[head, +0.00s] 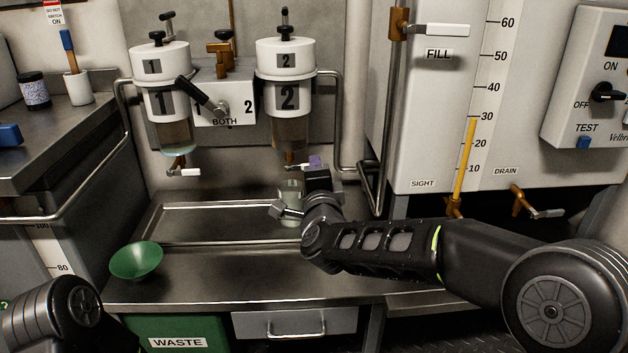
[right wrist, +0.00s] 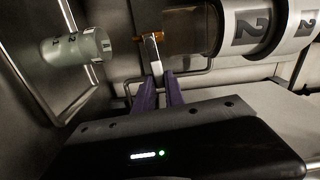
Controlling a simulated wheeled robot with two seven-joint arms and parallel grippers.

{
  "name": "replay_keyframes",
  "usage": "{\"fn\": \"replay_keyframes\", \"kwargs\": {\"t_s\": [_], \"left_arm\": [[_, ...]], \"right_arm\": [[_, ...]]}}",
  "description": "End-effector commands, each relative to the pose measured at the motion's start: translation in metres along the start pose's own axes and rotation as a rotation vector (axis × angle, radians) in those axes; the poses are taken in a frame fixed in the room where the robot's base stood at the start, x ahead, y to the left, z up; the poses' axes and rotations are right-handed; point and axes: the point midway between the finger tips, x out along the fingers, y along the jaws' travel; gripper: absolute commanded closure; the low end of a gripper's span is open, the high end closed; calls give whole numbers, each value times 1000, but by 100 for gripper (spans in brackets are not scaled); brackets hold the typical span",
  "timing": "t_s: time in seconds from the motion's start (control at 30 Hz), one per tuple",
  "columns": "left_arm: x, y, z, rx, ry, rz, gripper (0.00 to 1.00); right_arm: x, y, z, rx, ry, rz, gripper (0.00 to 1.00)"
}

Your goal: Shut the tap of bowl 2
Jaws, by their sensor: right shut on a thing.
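Bowl 2 (head: 288,62) is a white-capped filter bowl marked 2, with dark liquid in its clear lower part; it also shows in the right wrist view (right wrist: 247,28). Its brass tap (right wrist: 150,36) is at its bottom, with a white lever (right wrist: 152,54). My right gripper (right wrist: 159,80) has purple fingers shut on this lever. In the head view the right gripper (head: 314,162) is just under bowl 2 and hides most of the tap. Of my left arm only a dark link shows at the lower left; its gripper is out of view.
A clear jar (head: 290,188) stands under bowl 2, close to my right wrist. Bowl 1 (head: 160,65) hangs to the left, with the black selector lever (head: 200,94) between the bowls. A metal tray (head: 190,242) and a green bowl (head: 136,261) are on the bench.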

Motion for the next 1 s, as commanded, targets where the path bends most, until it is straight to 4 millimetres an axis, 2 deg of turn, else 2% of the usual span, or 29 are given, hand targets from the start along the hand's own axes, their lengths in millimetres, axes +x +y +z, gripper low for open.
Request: {"fn": "replay_keyframes", "kwargs": {"t_s": [0.03, 0.33, 0.8, 0.83, 1.0], "left_arm": [[7, -2, 0, 0, 1, 1, 64], [14, -6, -2, -1, 1, 4, 64], [15, -6, -2, -2, 1, 4, 64], [15, -6, -2, -2, 1, 4, 64], [15, -6, -2, -2, 1, 4, 64]], "right_arm": [[0, 7, 0, 30, 1, 2, 100], [0, 11, 1, 159, 0, 3, 100], [0, 15, 1, 179, -1, 11, 100], [0, 15, 2, 179, -1, 11, 84], [0, 15, 1, 178, 0, 10, 70]]}}
